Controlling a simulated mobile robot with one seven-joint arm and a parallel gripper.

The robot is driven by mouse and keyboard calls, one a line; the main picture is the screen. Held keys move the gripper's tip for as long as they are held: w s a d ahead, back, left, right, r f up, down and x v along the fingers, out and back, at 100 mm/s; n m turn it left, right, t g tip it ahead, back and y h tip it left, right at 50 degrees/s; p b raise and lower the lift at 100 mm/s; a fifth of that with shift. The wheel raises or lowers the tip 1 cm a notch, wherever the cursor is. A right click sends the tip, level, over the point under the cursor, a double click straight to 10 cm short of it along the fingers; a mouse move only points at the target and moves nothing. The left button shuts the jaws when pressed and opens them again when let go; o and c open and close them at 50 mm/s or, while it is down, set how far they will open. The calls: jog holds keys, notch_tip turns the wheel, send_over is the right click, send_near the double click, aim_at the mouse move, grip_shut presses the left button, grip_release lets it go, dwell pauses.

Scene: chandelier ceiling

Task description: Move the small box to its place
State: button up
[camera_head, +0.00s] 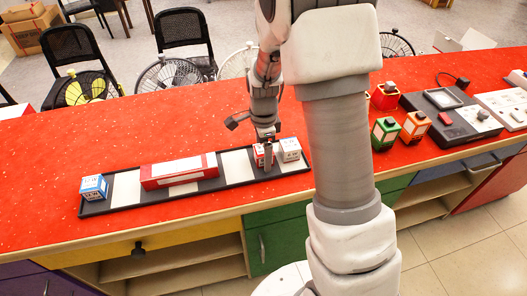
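A long black tray (128,205) with white sections lies on the red counter. In it, a small blue-and-white box (94,188) stands at the left end and a long red box (178,171) lies left of the middle. Near the right end stand a small red-and-white box (258,156) and a white box with reddish markings (290,149), close together. My gripper (268,150) points down at the small red-and-white box, with a finger in front of its right part. The other finger is hidden, so I cannot tell whether it grips the box.
Green (385,132), orange (415,126) and red (385,96) box-shaped items stand right of my arm, beside a dark panel (452,116). My arm hides part of the counter (60,150). The counter's left part is clear. Chairs and fans stand behind it.

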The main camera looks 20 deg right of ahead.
notch_tip(320, 180, up, 12)
jog(key=p, duration=0.2)
jog(key=s+r+n+t, duration=0.2)
jog(key=s+r+n, duration=0.5)
jog(key=s+n, duration=0.2)
jog(key=s+r+n+t, duration=0.3)
jog(key=s+r+n, duration=0.4)
jog(key=s+n, duration=0.2)
jog(key=shift+s+t, duration=0.3)
jog(key=shift+s, duration=0.95)
jog(key=shift+r, duration=0.1)
